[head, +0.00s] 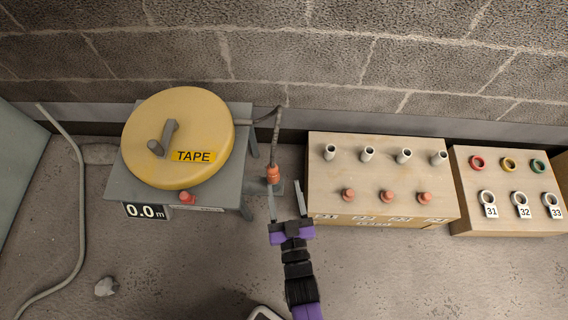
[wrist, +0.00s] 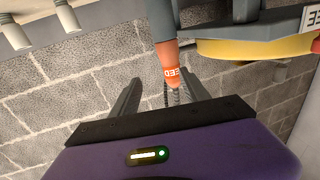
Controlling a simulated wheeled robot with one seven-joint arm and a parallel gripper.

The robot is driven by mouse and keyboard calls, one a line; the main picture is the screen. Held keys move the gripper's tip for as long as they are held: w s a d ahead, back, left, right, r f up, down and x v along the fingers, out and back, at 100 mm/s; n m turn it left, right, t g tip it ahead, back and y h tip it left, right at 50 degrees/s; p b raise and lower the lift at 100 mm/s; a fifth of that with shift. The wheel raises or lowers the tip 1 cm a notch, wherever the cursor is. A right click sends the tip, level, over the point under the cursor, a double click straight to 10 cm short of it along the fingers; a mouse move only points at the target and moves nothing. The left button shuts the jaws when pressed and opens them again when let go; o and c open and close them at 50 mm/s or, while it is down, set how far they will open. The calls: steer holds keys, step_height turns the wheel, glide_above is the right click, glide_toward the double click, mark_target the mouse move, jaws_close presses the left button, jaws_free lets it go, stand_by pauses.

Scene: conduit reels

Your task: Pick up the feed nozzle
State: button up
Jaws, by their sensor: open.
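The feed nozzle (head: 273,174) is an orange piece on the end of a grey hose beside the tape reel's table in the head view. In the wrist view the nozzle (wrist: 174,77) hangs down from the top, with part of a "FEED" label showing. My gripper (head: 285,190) is open and empty, just below the nozzle in the head picture, with the left finger near it. In the wrist view the nozzle shows between my two fingers (wrist: 162,90), closer to the right one. I cannot tell whether it touches a finger.
The yellow tape reel (head: 178,125) sits on a grey table (head: 120,185) at left. A wooden box (head: 385,180) with white tubes and orange caps stands at right, close to my gripper. Another box (head: 510,180) holds coloured rings. A block wall (head: 300,60) runs behind.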

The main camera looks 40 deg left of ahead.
mark_target(275, 176)
steer(key=shift+n+g+y, duration=0.3)
steer(key=shift+y, duration=0.1)
steer(key=a, duration=0.1)
steer(key=w+a, duration=0.1)
steer(key=a, duration=0.2)
steer(key=shift+w+r+b, duration=0.1)
steer(key=shift+w+b, duration=0.2)
steer(key=shift+b+x, duration=1.15)
steer(key=shift+x, duration=1.8)
steer(key=shift+r, duration=0.15)
jaws_close()
